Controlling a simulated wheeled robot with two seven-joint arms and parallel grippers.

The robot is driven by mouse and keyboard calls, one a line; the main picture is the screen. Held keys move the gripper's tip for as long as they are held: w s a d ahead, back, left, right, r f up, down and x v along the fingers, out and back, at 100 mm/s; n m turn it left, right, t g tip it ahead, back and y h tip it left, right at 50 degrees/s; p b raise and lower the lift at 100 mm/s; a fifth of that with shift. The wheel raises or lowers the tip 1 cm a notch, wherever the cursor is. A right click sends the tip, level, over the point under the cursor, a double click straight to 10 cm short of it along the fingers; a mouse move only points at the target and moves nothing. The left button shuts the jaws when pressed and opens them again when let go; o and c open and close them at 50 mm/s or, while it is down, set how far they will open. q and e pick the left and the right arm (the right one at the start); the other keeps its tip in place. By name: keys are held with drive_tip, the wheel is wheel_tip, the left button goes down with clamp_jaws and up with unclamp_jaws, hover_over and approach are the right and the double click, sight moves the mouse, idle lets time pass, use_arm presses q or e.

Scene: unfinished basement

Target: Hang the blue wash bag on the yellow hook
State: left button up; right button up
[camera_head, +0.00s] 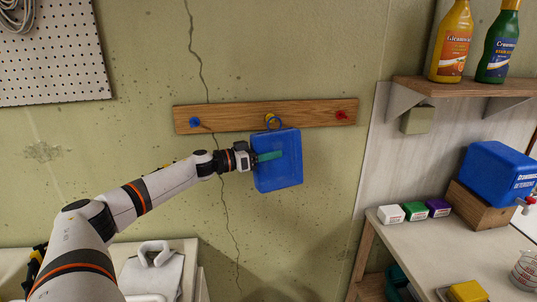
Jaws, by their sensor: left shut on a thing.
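The blue wash bag (284,174) hangs upright, slightly tilted, in front of the wall just below the middle of the wooden hook board (230,113). A small blue loop stands up from its top edge and overlaps the yellow hook (269,117). I cannot tell whether the loop is around the hook or only in front of it. My left gripper (268,156) is shut on the bag's left side, with its teal fingers against the bag. My right gripper is not in view.
The board also carries a blue hook (195,122) at left and a red hook (341,115) at right. Two bottles stand on a shelf (408,84) at upper right. A counter (420,238) holds small boxes and a blue detergent container (495,170). The wall around the bag is clear.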

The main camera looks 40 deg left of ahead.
use_arm(q)
drive_tip(key=shift+w+a, duration=0.75)
drive_tip(key=shift+a, duration=0.2)
drive_tip(key=shift+w+a+f+p, duration=0.4)
drive_tip(key=shift+a+f+p, duration=0.05)
drive_tip(key=shift+f+p, duration=0.05)
drive_tip(key=o, duration=1.1)
